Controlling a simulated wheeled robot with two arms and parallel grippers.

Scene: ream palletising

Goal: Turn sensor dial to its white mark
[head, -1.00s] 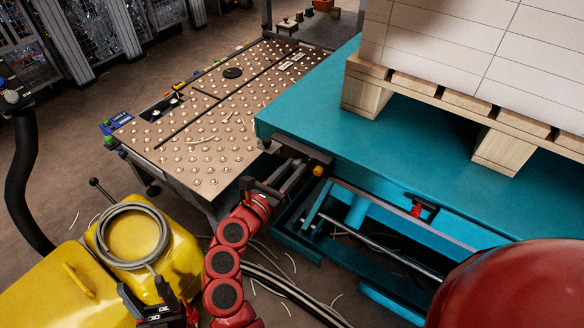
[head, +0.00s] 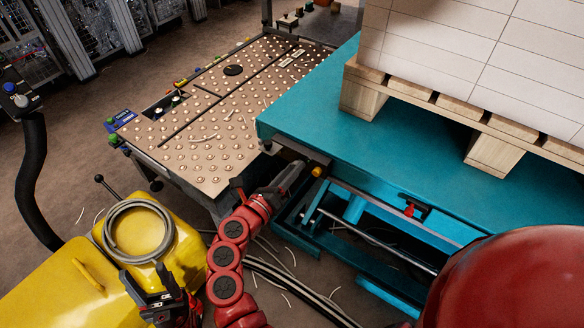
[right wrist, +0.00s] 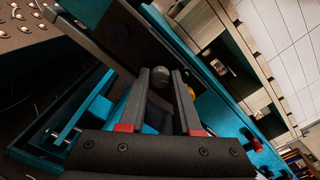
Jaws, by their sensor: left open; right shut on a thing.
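My right gripper (head: 292,180) reaches the near left corner of the teal lift table (head: 330,110), beside a yellow knob (head: 317,171). In the right wrist view its two fingers (right wrist: 169,80) are shut on a small dark grey rounded thing (right wrist: 158,75), which looks like the sensor dial. The fingers hide much of it. I cannot make out a white mark. The yellow knob shows partly behind the right finger there. My left gripper (head: 155,303) is open and empty at the lower left, by the yellow casing.
A wooden pallet (head: 490,148) with white stacked reams (head: 450,50) stands on the teal table. A studded ball-transfer table (head: 205,135) is to the left. A yellow casing (head: 60,285) with a coiled grey hose (head: 140,232) is at lower left. Cables lie on the floor.

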